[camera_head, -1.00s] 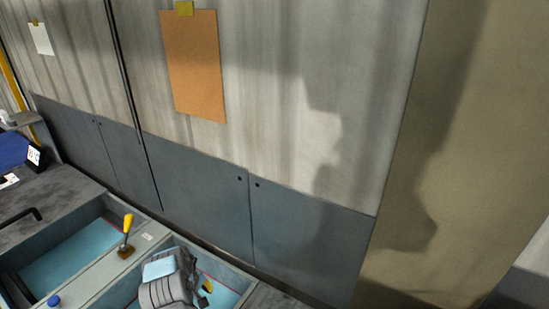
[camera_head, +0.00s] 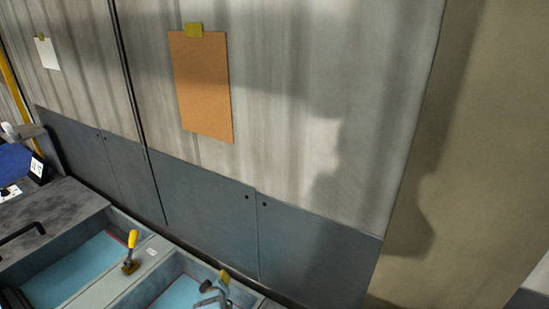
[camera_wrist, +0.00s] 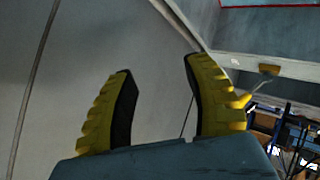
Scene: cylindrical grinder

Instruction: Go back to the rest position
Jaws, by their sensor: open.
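My gripper (camera_wrist: 158,66) shows in the wrist view with two yellow ribbed fingers spread apart. Nothing is between them. Behind them is a plain grey panel, and the fingers touch nothing that I can make out. In the head view my gripper is out of the picture.
Two trays with blue floors sit at the lower left, the left one (camera_head: 72,275) and the right one (camera_head: 172,297). A yellow-handled clamp (camera_head: 131,253) stands between them. A cork-coloured board (camera_head: 203,85) hangs on the wall.

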